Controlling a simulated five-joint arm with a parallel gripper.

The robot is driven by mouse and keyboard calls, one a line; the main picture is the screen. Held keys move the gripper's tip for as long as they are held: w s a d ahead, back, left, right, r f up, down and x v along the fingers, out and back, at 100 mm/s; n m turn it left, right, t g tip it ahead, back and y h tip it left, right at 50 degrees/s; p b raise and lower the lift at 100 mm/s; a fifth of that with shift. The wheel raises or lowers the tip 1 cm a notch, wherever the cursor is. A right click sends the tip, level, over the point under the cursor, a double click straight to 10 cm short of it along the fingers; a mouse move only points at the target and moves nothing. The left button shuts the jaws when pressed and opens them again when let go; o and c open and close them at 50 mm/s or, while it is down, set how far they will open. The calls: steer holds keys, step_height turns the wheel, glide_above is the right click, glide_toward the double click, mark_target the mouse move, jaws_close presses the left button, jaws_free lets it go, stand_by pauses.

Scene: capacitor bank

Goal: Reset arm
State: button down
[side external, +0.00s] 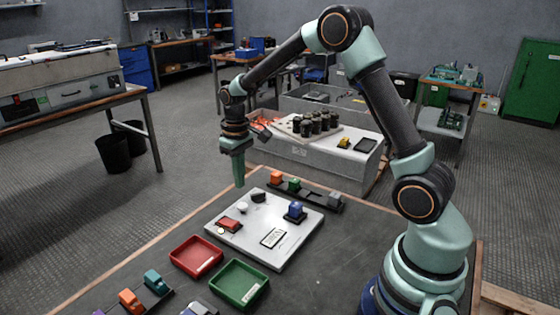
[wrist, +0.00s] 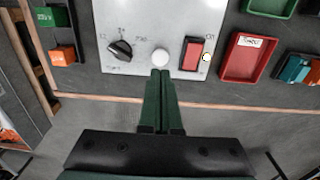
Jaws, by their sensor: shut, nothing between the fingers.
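My gripper (side external: 239,183) hangs with its fingers pointing down, above the far side of the light grey panel (side external: 290,240). Its two green fingers are together and empty, as the wrist view (wrist: 161,76) also shows. In the wrist view the fingertips appear just below a round white button (wrist: 160,57), with no clear contact. A black rotary knob (wrist: 120,48) is to its left and a red rocker switch (wrist: 192,54) to its right. In the side view a blue block-like part (side external: 296,210) stands on the panel's right part.
A red tray (side external: 196,257) and a green tray (side external: 239,283) lie in front of the panel. Orange (side external: 277,177) and green (side external: 294,185) blocks sit in a dark rack behind it. More coloured blocks (side external: 152,281) are at the front left. Several black cylinders (side external: 315,124) stand on a board beyond the table.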

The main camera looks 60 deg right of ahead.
steer(key=s+a+r+t, duration=0.2)
steer(key=s+a+r, duration=0.1)
steer(key=s+r, duration=0.4)
steer(key=s+a+r+t, duration=0.3)
steer(key=s+r, duration=0.4)
steer(key=s, duration=0.3)
steer(key=shift+a+r+t, duration=0.15)
steer(key=shift+a+t, duration=0.15)
steer(key=shift+a, duration=0.05)
